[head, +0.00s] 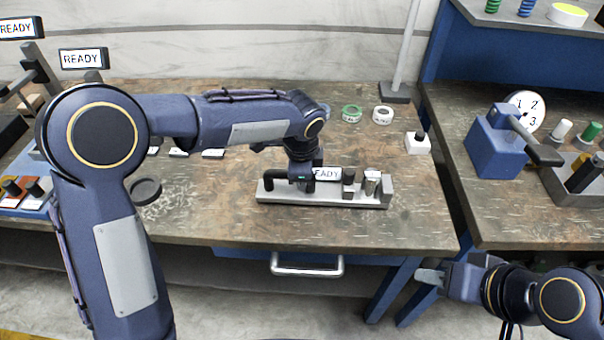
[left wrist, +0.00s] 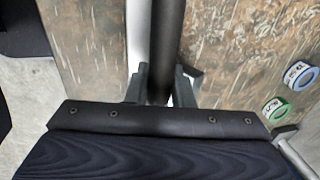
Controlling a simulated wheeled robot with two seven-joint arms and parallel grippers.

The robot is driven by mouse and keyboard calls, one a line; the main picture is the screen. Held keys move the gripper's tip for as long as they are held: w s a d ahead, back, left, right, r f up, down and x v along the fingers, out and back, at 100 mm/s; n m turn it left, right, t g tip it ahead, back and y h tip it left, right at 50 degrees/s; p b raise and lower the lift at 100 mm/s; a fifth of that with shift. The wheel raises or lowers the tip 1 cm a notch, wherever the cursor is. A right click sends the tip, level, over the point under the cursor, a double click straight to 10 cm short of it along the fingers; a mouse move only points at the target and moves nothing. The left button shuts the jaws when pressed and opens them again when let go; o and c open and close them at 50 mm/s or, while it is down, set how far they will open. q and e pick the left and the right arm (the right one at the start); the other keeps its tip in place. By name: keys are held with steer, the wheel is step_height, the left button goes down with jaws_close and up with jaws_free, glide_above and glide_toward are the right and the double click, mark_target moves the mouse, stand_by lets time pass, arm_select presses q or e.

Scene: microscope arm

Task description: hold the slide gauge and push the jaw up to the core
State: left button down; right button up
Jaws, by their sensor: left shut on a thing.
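The slide gauge (head: 325,198) is a light grey rail lying on the brown worktable, with a black bar handle (head: 268,181) at its left. A black knob (head: 348,176) stands on it right of centre, probably the jaw. A short metallic core (head: 371,182) stands near its right end block; a gap between knob and core shows. My left gripper (head: 301,178) reaches down over the left part and is shut on the handle. In the left wrist view its fingers (left wrist: 160,85) flank a dark bar (left wrist: 166,40). My right gripper (head: 430,272) hangs off the table's front right; its opening is unclear.
A blue dial device (head: 497,145) stands on the right bench. Table right of the gauge is clear.

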steer(key=shift+f, duration=0.25)
stand_by(0.7)
stand_by(0.6)
